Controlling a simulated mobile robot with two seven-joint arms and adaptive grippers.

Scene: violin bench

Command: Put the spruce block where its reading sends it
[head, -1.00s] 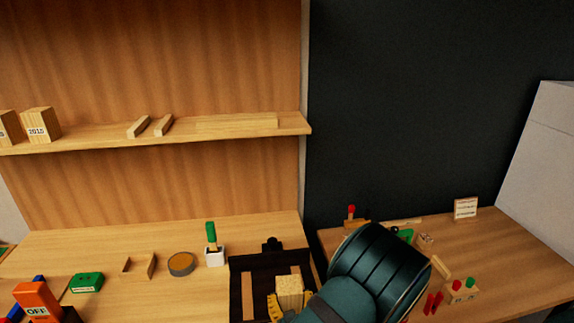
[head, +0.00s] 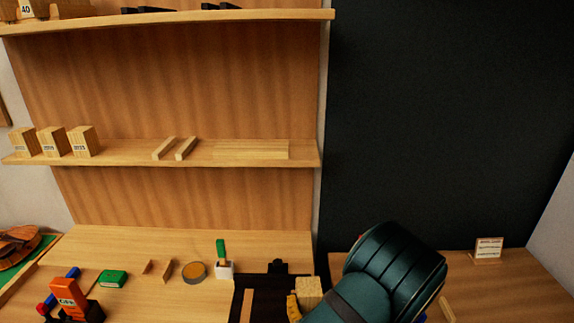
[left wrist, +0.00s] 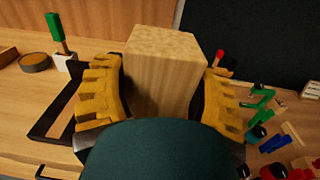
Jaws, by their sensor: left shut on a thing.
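The spruce block (head: 309,291) is a pale wooden block at the bottom centre of the head view. My left gripper (left wrist: 163,95) is shut on it, with a yellow padded finger on each side. In the left wrist view the block (left wrist: 165,70) stands upright between the fingers, its top and one face showing and no mark legible. The black tray-like frame (head: 242,293) is beside and behind it on the bench. Three labelled blocks stand at the left of the middle shelf (head: 250,162); the label of the rightmost block (head: 83,141) is too small to read surely. My right gripper is not in view.
Two thin strips (head: 186,148) and a flat pale board (head: 250,149) lie on the middle shelf. A card (head: 488,248) stands right.

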